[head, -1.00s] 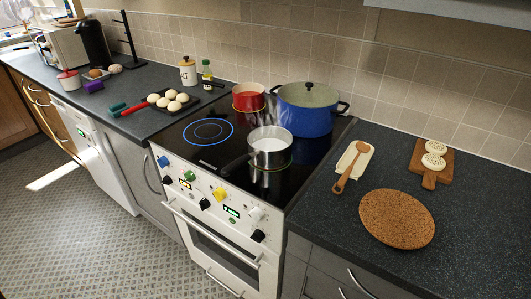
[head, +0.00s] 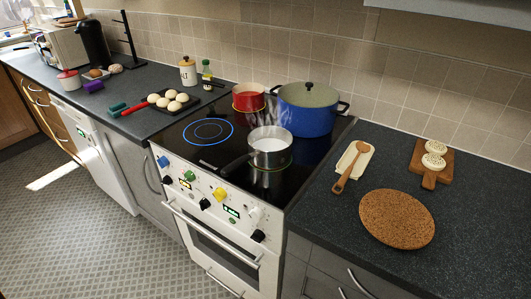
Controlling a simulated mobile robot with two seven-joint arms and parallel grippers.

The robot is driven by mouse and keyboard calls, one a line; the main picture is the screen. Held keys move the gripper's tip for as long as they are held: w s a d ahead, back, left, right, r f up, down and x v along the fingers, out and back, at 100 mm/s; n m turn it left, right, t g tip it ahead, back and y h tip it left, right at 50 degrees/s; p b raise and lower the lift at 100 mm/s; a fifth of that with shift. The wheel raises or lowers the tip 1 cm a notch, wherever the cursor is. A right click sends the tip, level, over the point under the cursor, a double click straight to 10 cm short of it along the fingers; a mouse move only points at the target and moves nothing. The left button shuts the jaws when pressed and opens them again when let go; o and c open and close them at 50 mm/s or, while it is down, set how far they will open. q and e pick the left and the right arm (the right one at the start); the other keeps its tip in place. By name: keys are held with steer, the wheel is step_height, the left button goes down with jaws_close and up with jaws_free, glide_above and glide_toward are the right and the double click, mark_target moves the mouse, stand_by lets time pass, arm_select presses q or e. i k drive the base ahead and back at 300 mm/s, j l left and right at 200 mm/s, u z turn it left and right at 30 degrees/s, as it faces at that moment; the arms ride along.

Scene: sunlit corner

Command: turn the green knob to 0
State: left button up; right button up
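The green knob (head: 189,176) is on the white front panel of the stove (head: 205,195), between the blue knob (head: 163,161) and the yellow knob (head: 221,194). Its pointer is too small to read. A black knob (head: 205,204) sits lower on the panel, to the right of the green one. Small displays are lit on the panel; their text is too small to read for sure. Neither of my grippers is in the head view.
A steaming steel saucepan (head: 270,150) stands on the front of the hob, its handle reaching left over the panel edge. A red pot (head: 248,97) and a blue pot (head: 307,109) stand behind it. The floor (head: 95,230) before the stove is clear.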

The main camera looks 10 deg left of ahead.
mark_target(190, 176)
steer(key=k+j+u, duration=0.15)
steer(key=k, duration=0.4)
steer(key=k+j+u, duration=0.1)
steer(key=k, duration=0.4)
